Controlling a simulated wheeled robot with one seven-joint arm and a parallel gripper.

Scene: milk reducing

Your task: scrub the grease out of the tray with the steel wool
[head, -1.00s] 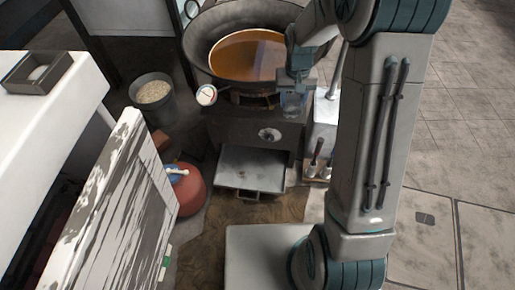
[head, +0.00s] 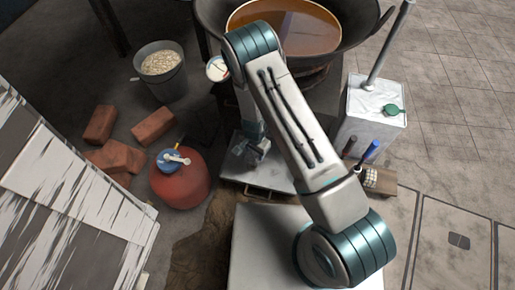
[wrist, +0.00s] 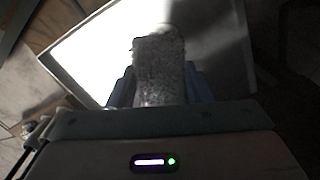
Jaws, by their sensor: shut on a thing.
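The tray (head: 277,179) is a shallow metal pull-out below the wok stove, partly hidden by my arm. My gripper (head: 255,152) is low over its left part. In the wrist view, my gripper (wrist: 160,85) is shut on the steel wool (wrist: 159,62), a fuzzy grey block sticking out past the blue fingers. The tray (wrist: 222,45) lies under it, with a brightly lit left part and a shaded right part. I cannot tell whether the wool touches the tray floor. Grease is not distinguishable in the glare.
A wok (head: 352,40) of orange-brown liquid stands above the tray. A red gas cylinder (head: 183,187) is close at left, with loose bricks (head: 115,157) and a bucket (head: 168,78) beyond. A white box (head: 373,108) and a bottle rack (head: 378,182) stand at right.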

